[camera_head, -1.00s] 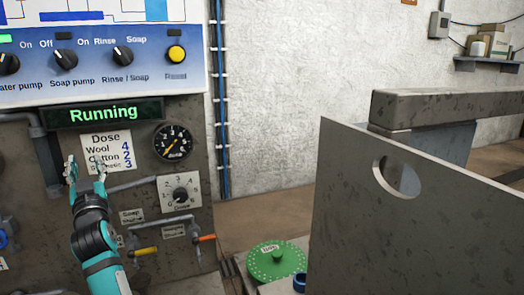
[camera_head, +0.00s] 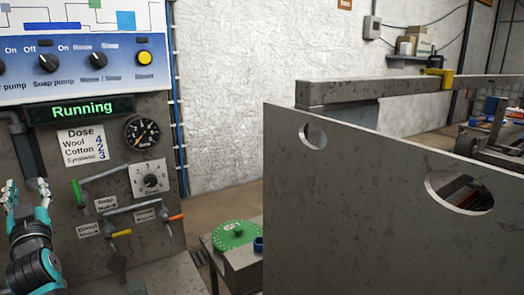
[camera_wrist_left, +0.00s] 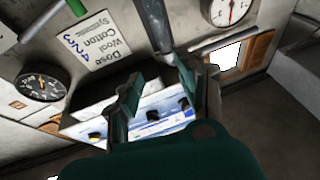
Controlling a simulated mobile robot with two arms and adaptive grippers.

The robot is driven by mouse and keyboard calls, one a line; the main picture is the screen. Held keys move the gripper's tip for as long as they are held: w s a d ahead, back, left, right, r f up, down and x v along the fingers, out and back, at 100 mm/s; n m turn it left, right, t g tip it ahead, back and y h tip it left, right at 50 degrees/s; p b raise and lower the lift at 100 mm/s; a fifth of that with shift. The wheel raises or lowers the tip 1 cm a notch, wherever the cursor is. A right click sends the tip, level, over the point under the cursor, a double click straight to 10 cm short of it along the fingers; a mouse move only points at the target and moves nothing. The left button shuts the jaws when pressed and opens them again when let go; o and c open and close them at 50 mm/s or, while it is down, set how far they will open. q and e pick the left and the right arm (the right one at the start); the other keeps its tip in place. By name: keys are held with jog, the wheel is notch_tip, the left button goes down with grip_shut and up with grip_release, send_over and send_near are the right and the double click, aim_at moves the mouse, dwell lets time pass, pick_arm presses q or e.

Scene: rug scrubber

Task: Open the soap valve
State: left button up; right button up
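The soap valve's green lever (camera_head: 77,193) stands on a grey pipe beside a small label reading "Soap" (camera_head: 105,203), low on the grey control panel. A green handle (camera_wrist_left: 76,7) also shows at the top left of the left wrist view. My left gripper (camera_head: 25,190) is left of the lever in the head view, apart from it. Its fingers are spread and empty; they also show open in the left wrist view (camera_wrist_left: 157,88). My right gripper is out of view.
A yellow-handled valve (camera_head: 121,233) and an orange-handled valve (camera_head: 176,217) sit close by, below a dose dial (camera_head: 150,181). A dose sign (camera_head: 84,146) is above the lever. A large grey metal plate (camera_head: 370,215) fills the right side.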

pick_arm(q)
jog(key=s+d+f+m+g+h, duration=0.2)
jog(key=d+f+h, duration=0.3)
jog(key=f, duration=0.4)
jog(key=s+d+f+m+g+h, duration=0.1)
jog(key=s+d+f+m+h, duration=0.15)
jog(key=d+f, duration=0.55)
jog(key=s+d+f+m+g+h, duration=0.25)
jog(key=d+f, duration=0.25)
jog(key=f, duration=0.5)
jog(key=s+d+f+m+g+h, duration=0.15)
jog(key=s+d+f+g, duration=0.4)
jog(key=s, duration=0.65)
jog(key=s+d+f+m+g+h, duration=0.1)
jog(key=s+d+f+g+h, duration=0.15)
jog(key=s+d+f, duration=0.75)
jog(key=s+a+f, duration=0.1)
jog(key=s+f, duration=0.1)
jog(key=f, duration=1.1)
jog(key=s+a+f, duration=0.2)
jog(key=s+f, duration=0.1)
jog(key=f, duration=0.9)
jog(key=s+a+f+g, duration=0.2)
jog(key=s+f, duration=1.3)
jog(key=shift+s+a, duration=0.25)
jog(key=shift+a, duration=0.05)
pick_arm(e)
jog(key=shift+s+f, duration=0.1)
pick_arm(q)
jog(key=shift+m, duration=0.25)
